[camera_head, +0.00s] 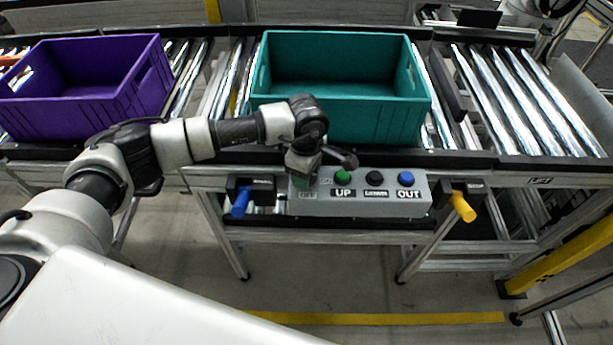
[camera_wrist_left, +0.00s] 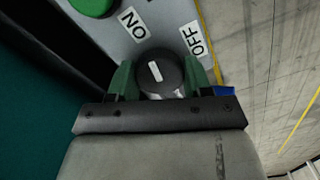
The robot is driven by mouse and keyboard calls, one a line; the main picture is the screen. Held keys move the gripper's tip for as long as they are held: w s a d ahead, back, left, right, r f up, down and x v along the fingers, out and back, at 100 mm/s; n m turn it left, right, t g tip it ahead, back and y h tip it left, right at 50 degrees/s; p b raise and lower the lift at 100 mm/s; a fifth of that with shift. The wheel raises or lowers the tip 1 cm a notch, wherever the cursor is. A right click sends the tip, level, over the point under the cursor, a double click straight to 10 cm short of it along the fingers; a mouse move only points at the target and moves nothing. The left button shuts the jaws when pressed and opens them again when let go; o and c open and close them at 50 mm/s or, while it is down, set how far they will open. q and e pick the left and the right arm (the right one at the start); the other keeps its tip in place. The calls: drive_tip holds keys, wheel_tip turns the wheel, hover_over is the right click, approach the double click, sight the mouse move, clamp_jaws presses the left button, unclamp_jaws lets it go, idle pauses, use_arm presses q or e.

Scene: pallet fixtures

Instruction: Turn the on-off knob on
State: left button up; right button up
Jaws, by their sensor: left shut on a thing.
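The round dark on-off knob (camera_wrist_left: 160,72) with a white bar mark is on the grey control box (camera_head: 360,205), seen close in the left wrist view. Its bar tilts slightly left at the top, toward the ON label (camera_wrist_left: 133,22); the OFF label (camera_wrist_left: 193,38) is to the upper right. My left gripper (camera_wrist_left: 160,78) has its green fingers on either side of the knob and is shut on it. In the head view the left gripper (camera_head: 303,178) is at the box's left end and hides the knob. My right gripper is not in view.
Green (camera_head: 343,176), black (camera_head: 375,177) and blue (camera_head: 406,177) buttons sit right of the gripper. A blue handle (camera_head: 241,202) and a yellow handle (camera_head: 462,206) flank the box. A teal crate (camera_head: 345,115) and a purple crate (camera_head: 90,105) stand on the roller conveyor behind.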

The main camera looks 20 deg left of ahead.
use_arm(q)
drive_tip(key=shift+n+b, duration=0.6)
drive_tip(key=shift+n, duration=0.5)
drive_tip(key=o, duration=0.9)
wheel_tip(320, 180, up, 9)
drive_tip(key=shift+r+b, duration=0.2)
drive_tip(key=shift+b, duration=0.9)
drive_tip(key=shift+r, duration=0.75)
